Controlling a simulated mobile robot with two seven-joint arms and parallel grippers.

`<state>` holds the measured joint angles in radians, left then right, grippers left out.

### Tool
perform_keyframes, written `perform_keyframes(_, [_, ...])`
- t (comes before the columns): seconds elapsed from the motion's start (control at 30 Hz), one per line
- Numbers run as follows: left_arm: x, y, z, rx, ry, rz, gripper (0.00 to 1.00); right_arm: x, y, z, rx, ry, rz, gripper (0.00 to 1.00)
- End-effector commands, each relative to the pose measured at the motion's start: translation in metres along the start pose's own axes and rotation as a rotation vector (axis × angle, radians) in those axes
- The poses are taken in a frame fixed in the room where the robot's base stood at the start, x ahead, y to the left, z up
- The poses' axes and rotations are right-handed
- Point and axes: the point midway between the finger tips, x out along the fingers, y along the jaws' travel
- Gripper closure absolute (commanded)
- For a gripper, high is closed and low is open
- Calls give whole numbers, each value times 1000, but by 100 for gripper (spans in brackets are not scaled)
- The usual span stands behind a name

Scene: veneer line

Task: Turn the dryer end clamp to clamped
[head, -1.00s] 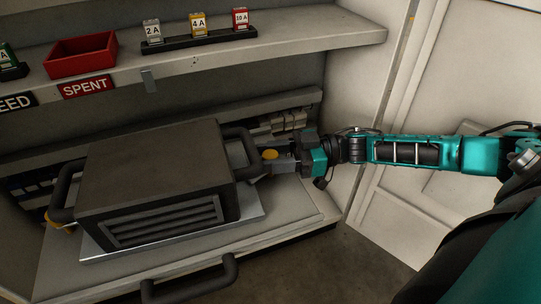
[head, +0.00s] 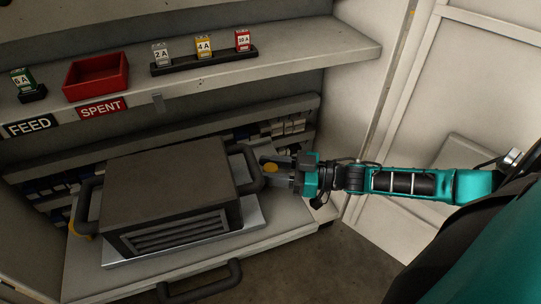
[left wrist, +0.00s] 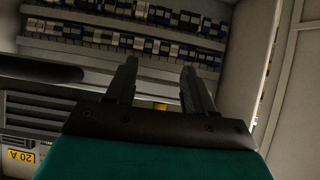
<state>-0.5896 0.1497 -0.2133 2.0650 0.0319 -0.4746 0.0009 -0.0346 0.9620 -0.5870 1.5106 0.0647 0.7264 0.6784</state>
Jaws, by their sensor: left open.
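The dark slatted unit (head: 165,190) sits on a pale plate on the bench, with a black handle at each end. At its right end is the yellow clamp knob (head: 270,167). My left gripper (head: 277,166) reaches it from the right, with its fingers at the knob. The left wrist view shows the two fingers (left wrist: 158,85) apart, with a bit of yellow (left wrist: 160,106) between them and nothing gripped. The fingers hide much of the clamp, so its setting cannot be read. My right gripper is out of view.
A second yellow part (head: 79,229) shows at the unit's left end. The shelf (head: 300,50) above carries a red tray (head: 96,77) and several labelled fuses. The cabinet side wall (head: 352,95) is close to my wrist. A dark bar handle (head: 200,283) juts out in front.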

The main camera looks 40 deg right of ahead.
Motion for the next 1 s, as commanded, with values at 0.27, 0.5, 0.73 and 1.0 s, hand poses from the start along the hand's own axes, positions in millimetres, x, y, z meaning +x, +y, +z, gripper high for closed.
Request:
perform_keyframes(0.27, [-13,0,-17,5,-3,1,47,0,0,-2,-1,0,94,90])
perform_keyframes(0.5, [-13,0,-15,5,-4,2,47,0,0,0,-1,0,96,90])
perform_keyframes(0.73, [-13,1,-15,4,-5,3,47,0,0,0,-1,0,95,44])
perform_keyframes(1.0, [-12,2,-16,-2,-4,3,47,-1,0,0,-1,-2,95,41])
